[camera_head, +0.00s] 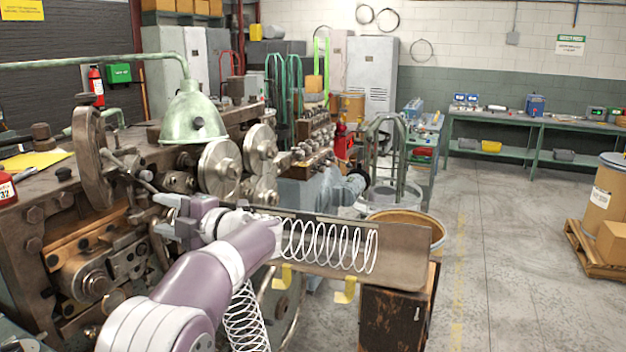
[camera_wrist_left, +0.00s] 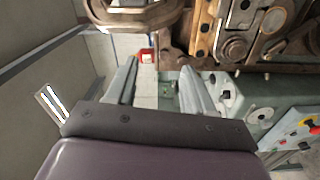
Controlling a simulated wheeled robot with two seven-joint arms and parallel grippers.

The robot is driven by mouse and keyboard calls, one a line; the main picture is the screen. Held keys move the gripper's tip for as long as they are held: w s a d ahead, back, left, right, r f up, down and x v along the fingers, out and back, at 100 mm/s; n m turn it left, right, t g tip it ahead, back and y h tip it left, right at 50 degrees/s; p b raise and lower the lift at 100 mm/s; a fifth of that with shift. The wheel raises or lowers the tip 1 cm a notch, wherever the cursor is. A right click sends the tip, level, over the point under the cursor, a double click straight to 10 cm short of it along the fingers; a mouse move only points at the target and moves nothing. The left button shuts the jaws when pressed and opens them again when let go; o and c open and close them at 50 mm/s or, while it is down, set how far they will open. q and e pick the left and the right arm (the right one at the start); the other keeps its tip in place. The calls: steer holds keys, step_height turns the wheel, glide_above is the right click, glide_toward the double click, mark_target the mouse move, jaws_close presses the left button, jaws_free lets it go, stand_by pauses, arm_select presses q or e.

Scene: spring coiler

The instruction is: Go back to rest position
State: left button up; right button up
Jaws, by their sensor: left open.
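My left arm reaches in from the bottom of the head view, and its purple-grey gripper (camera_head: 165,214) is in front of the spring coiler (camera_head: 100,245). Its fingers point left toward the machine. In the left wrist view the two grey fingers (camera_wrist_left: 160,92) are apart with nothing between them. Machine parts (camera_wrist_left: 255,35) show beyond them. My right gripper is in neither view.
A metal tray (camera_head: 405,262) holding a white coil spring (camera_head: 335,246) stands just right of my left wrist. Another spring (camera_head: 246,318) hangs below, partly behind my arm. A green lamp (camera_head: 193,115) overhangs the machine.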

arm_select(q)
steer(key=w+d+f+m+t+h, duration=0.6)
steer(key=w+d+m+t+h, duration=0.25)
steer(key=m, duration=0.45)
steer(key=s+d+f+m+g+h, duration=0.1)
steer(key=s+d+f+m+h, duration=0.2)
steer(key=f+m+h, duration=0.15)
steer(key=s+d+f+m+g+h, duration=0.2)
steer(key=s+d+f+m+h, duration=0.15)
steer(key=f+m, duration=0.2)
steer(key=s+f+m+g+h+p, duration=0.2)
steer(key=s+f+m+g, duration=0.3)
steer(key=s+f, duration=0.6)
steer(key=s+a+g+y, duration=0.1)
steer(key=s+a+g, duration=0.2)
steer(key=s, duration=0.8)
steer(key=s+a+m+g+y+p, duration=0.1)
steer(key=s+a+g, duration=0.1)
steer(key=s, duration=0.9)
steer(key=shift+a+f+m+g, duration=0.3)
steer(key=shift+a+g, duration=0.1)
steer(key=shift+g, duration=0.05)
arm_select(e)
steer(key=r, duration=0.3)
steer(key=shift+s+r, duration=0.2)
